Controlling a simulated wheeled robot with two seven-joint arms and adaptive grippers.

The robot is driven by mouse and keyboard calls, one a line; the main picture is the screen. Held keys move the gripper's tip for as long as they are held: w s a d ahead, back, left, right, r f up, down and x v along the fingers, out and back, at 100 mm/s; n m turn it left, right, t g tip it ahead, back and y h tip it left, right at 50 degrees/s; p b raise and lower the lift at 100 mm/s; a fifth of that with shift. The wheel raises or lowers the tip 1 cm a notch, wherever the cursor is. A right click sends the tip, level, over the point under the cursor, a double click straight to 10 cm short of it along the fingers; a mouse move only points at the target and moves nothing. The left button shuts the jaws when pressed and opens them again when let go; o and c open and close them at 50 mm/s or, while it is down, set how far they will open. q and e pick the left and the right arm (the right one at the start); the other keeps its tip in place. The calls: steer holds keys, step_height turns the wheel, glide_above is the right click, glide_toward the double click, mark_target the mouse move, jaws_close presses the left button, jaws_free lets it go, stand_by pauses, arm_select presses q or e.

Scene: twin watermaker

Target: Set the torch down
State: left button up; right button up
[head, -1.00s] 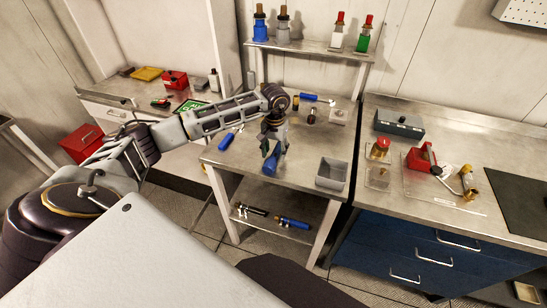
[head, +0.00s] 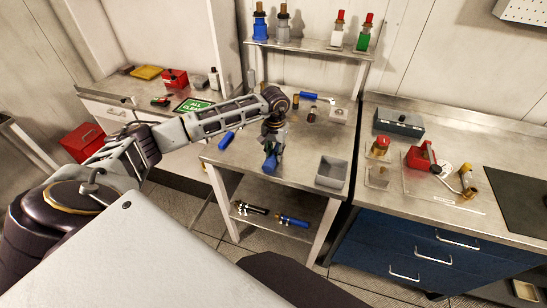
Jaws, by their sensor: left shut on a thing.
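My left gripper (head: 271,151) points down over the front part of the small steel table (head: 232,158). It is shut on a blue thing, which I take to be the torch (head: 270,164). The torch's lower part shows below the fingers, near the table's front edge. The fingers hide its upper part. I cannot tell whether it touches the tabletop. My right gripper is not in view.
A grey open bin (head: 332,172) stands right of the gripper. Blue-handled tools (head: 226,141) lie to its left and behind it (head: 308,96). Black and blue cylinders (head: 292,221) lie on the lower shelf. Some tabletop between the gripper and the bin is clear.

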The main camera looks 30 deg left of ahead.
mark_target(275, 152)
arm_select(q)
jaws_close()
steer(key=shift+r, duration=0.15)
step_height(275, 152, up, 10)
steer(key=shift+f+b, duration=0.25)
steer(key=shift+b, duration=0.6)
steer(key=shift+r, duration=0.15)
